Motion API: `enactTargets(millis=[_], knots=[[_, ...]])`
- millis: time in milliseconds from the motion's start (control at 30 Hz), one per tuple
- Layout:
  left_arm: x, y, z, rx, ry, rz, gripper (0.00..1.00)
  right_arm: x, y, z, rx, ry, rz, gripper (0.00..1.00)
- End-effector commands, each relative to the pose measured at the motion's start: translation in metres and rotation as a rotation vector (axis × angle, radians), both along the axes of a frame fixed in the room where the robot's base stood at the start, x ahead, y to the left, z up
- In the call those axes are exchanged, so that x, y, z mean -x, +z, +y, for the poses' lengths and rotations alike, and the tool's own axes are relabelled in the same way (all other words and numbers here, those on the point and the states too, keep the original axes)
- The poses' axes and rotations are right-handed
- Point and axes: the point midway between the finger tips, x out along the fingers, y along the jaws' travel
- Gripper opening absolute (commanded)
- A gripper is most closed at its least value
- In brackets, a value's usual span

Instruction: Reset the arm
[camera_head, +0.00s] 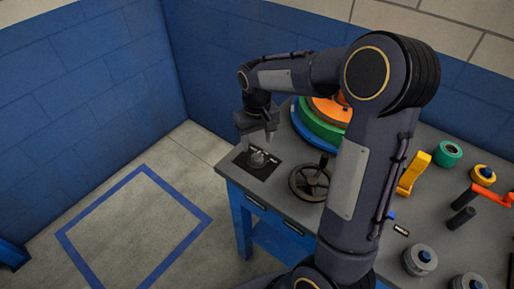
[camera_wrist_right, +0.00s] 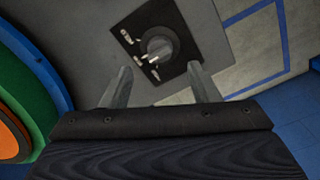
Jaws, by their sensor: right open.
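My right arm reaches up from the bottom right in the head view and bends down to the left. My right gripper (camera_head: 257,136) points down just above a round grey knob (camera_head: 257,159) on a black square plate (camera_head: 243,160) at the table's left corner. In the right wrist view the two fingers of the gripper (camera_wrist_right: 160,88) are spread apart and nothing is between them. The knob (camera_wrist_right: 158,46) shows beyond the fingertips on its black plate, with white markings beside it. My left gripper does not show.
Stacked coloured discs (camera_head: 322,125) stand close to the right of the gripper. A dark handwheel (camera_head: 311,182) is in front of them. A yellow lever (camera_head: 413,174), green ring (camera_head: 447,153) and orange-handled part (camera_head: 485,198) are on the table's right.

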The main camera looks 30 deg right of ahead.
Motion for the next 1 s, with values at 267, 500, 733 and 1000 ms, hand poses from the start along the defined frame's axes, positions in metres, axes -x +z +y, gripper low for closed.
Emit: enactTargets(millis=[267,500,733,1000], knots=[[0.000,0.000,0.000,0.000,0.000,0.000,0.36,0.000,0.013,0.000,0.000,0.000,0.001,0.55],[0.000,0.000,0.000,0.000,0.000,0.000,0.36,0.000,0.013,0.000,0.000,-0.001,0.001,0.55],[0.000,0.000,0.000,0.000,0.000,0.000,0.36,0.005,0.017,0.000,-0.009,-0.003,-0.007,0.55],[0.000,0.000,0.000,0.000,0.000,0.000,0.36,0.081,0.063,0.014,-0.153,-0.031,-0.161,0.55]])
